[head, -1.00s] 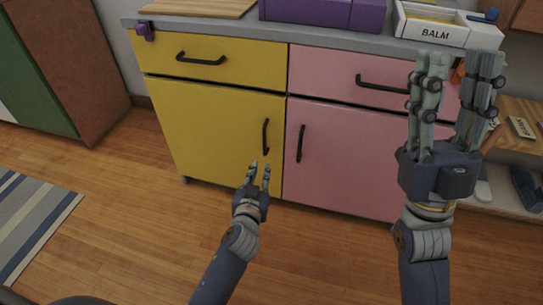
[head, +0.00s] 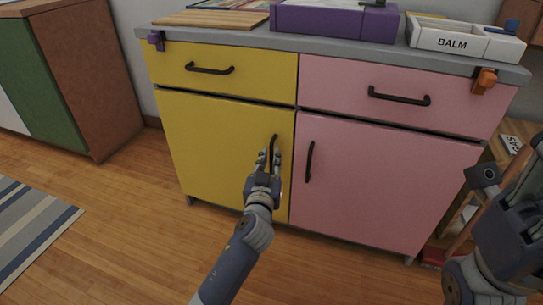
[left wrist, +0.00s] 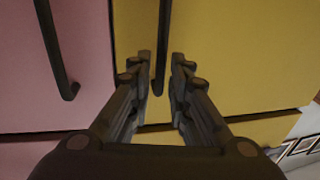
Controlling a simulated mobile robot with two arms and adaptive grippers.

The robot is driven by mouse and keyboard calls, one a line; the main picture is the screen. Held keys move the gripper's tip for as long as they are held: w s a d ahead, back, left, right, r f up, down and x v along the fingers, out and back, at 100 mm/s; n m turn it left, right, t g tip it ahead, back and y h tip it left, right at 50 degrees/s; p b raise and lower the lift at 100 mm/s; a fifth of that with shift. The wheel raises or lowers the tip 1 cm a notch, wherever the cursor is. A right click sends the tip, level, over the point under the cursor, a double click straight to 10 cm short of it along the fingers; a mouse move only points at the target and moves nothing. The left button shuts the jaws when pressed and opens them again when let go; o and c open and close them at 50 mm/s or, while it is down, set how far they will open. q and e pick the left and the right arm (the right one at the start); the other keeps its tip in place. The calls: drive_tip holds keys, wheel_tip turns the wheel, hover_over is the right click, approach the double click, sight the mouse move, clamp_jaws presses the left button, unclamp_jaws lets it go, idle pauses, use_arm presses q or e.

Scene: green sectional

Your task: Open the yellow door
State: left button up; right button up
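The yellow door (head: 215,150) is closed, at the lower left of the cabinet, with a dark vertical handle (head: 274,146) near its right edge. My left gripper (head: 267,160) is at the handle's lower part in the head view. In the left wrist view the gripper (left wrist: 160,75) is open, with a finger on each side of the yellow door's handle (left wrist: 163,40). A gap shows between the fingers and the handle. My right gripper (head: 530,180) is at the right edge of the head view, partly cut off, and its opening is hard to judge.
The pink door (head: 380,180) with its own handle (head: 309,162) is beside the yellow one. Yellow and pink drawers are above. A purple box (head: 335,22) and a white BALM tray (head: 465,42) stand on the countertop. Bare wooden floor lies in front.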

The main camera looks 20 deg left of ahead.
sight(271, 154)
use_arm(q)
drive_tip(key=shift+w+a+b, duration=0.15)
drive_tip(key=shift+w+b, duration=0.05)
drive_tip(key=shift+w, duration=0.65)
drive_tip(key=shift+w+a+b, duration=0.15)
drive_tip(key=shift+w+b, duration=0.05)
drive_tip(key=shift+w, duration=0.65)
clamp_jaws()
drive_tip(key=shift+s, duration=0.15)
